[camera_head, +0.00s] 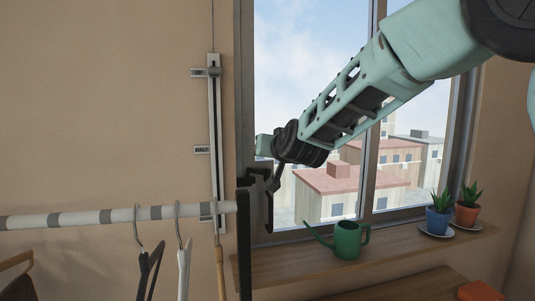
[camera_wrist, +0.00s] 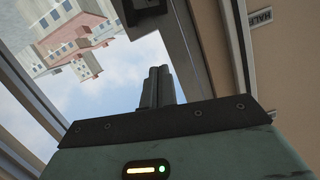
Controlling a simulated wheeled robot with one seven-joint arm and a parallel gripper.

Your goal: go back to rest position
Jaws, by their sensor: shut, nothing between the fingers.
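My gripper (camera_wrist: 160,72) shows in the wrist view with its two dark fingers together and nothing between them. In the head view my pale green arm reaches in from the upper right, across the window (camera_head: 300,45). Its dark wrist end is in front of the window's left frame, above the rail's end. The fingers are hard to pick out there against dark parts near the frame. I cannot tell whether they touch anything.
A wall slider (camera_head: 214,120) with labels stands left of the window. A clothes rail (camera_head: 80,218) with several hangers runs below it. The sill (camera_head: 290,258) holds a green watering can (camera_head: 348,240), a blue pot (camera_head: 438,221) and an orange pot (camera_head: 466,214).

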